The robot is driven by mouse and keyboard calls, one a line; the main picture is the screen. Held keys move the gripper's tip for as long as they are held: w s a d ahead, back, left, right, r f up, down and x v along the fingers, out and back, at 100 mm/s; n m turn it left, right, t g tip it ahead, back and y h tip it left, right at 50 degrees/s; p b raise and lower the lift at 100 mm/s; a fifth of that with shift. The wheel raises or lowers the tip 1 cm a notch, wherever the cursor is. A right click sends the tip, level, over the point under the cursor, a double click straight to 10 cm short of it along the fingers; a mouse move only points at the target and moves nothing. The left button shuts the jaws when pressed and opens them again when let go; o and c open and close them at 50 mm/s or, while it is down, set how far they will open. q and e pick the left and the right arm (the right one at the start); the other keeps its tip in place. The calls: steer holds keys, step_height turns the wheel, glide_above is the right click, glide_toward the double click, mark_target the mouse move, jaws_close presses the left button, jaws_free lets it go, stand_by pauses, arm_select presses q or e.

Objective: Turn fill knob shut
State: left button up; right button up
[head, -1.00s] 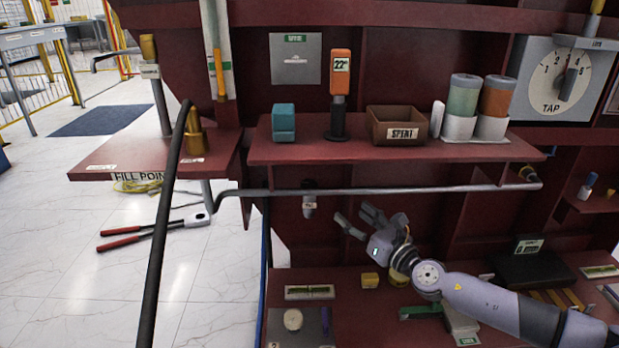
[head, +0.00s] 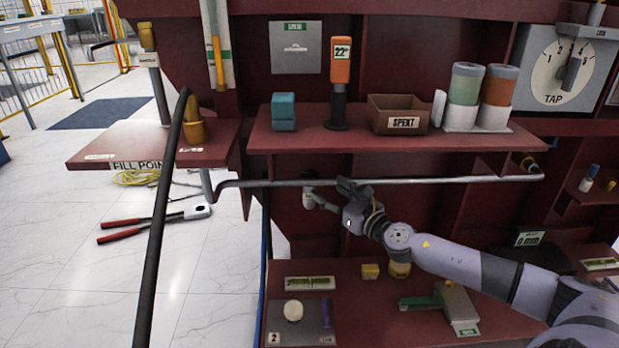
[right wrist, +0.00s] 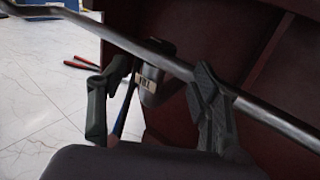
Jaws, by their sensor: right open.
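The fill knob (right wrist: 151,84) is a dark grey part with a pale "FILL" label, just behind the grey pipe in the right wrist view. In the head view the knob (head: 308,199) is small and partly covered, below the left part of the pipe. My right gripper (head: 327,191) is open beside it. In the right wrist view the two fingers of this gripper (right wrist: 160,75) stand left and right of the knob, with space visible on both sides. I cannot tell whether either finger touches it. My left gripper is not in view.
The grey pipe (head: 420,184) runs across just above the knob and close to my fingers. Above is a red shelf (head: 350,142) with a brown bin (head: 398,115). A black hose (head: 165,220) hangs at left. A lower shelf (head: 375,310) holds small parts.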

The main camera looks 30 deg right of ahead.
mark_target(315, 180)
steer(key=w, duration=0.9)
steer(key=shift+w+a+b, duration=0.15)
steer(key=shift+a+b, duration=0.1)
steer(key=shift+b, duration=0.1)
steer(key=shift+c, duration=0.4)
steer(key=c, duration=1.1)
